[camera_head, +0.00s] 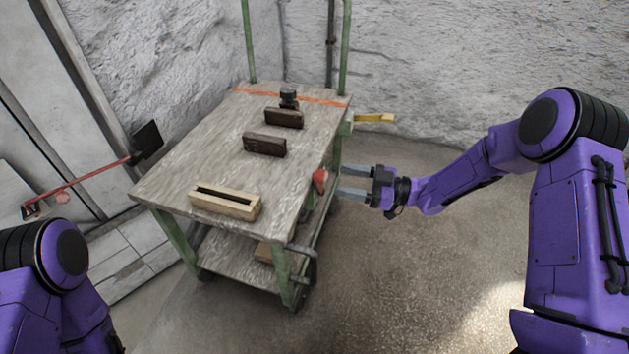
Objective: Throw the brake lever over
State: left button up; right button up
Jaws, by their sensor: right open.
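A wheeled cart with a wooden top (185,170) and green posts stands in the middle. A red knob (320,181), which looks like the end of the brake lever, shows at the cart's right side; the rest of the lever is hard to make out. My right gripper (342,181) is open beside the knob, its two grey fingers pointing left at it. The fingertips look just short of the knob or at its edge; I cannot tell whether they touch. My left gripper is out of view; only part of my left arm shows at the lower left.
On the cart top lie a slotted wooden block (226,203), two dark blocks (264,145) (284,118) and a small black object (289,97). A yellow piece (375,118) sticks out at the back right. A red-handled tool (90,178) is at left. The floor at right is clear.

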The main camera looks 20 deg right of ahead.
aim_at(314, 175)
jog(key=x, duration=0.8)
jog(key=shift+w+a, duration=0.1)
jog(key=shift+a, duration=0.15)
grip_shut()
